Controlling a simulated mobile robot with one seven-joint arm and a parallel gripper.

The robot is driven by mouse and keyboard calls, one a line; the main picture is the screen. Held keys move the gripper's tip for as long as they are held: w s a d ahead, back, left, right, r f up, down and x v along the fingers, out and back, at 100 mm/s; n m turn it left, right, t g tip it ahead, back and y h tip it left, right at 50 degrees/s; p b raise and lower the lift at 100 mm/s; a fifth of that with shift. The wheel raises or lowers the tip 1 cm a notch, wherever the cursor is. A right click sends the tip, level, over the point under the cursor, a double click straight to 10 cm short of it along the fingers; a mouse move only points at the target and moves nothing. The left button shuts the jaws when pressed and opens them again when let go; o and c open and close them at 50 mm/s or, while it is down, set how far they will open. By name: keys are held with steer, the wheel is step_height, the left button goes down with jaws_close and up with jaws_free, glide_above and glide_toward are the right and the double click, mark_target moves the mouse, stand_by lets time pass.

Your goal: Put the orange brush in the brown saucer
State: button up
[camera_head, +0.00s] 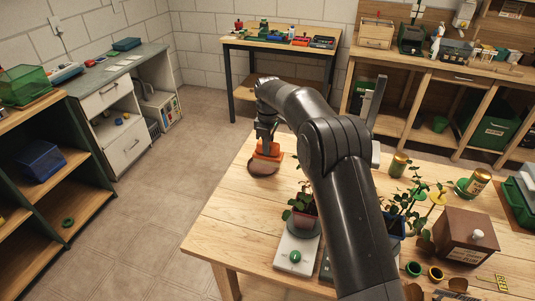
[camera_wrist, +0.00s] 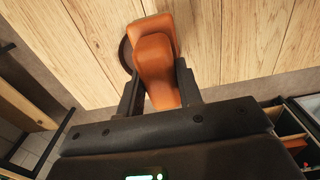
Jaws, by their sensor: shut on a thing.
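The orange brush (camera_head: 268,152) is held upright in my gripper (camera_head: 266,138) over the brown saucer (camera_head: 261,169), near the far left edge of the wooden table. In the wrist view the brush (camera_wrist: 155,55) is between the two black fingers of my gripper (camera_wrist: 160,88), which are shut on its sides. The saucer shows as a dark rim (camera_wrist: 125,55) behind and left of the brush; the brush hides most of it. I cannot tell whether the brush touches the saucer.
A potted plant (camera_head: 303,212) stands on a white scale (camera_head: 297,250) on the table (camera_head: 230,218). Several plants, a gold can (camera_head: 399,164) and a brown box (camera_head: 466,236) are to the right. My arm covers the middle. The table is bare left of the scale.

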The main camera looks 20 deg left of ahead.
steer(key=shift+a+f, duration=0.15)
steer(key=shift+f, duration=1.95)
steer(key=shift+f, duration=0.55)
steer(key=o, duration=1)
steer(key=shift+o, duration=0.2)
steer(key=shift+r, duration=0.1)
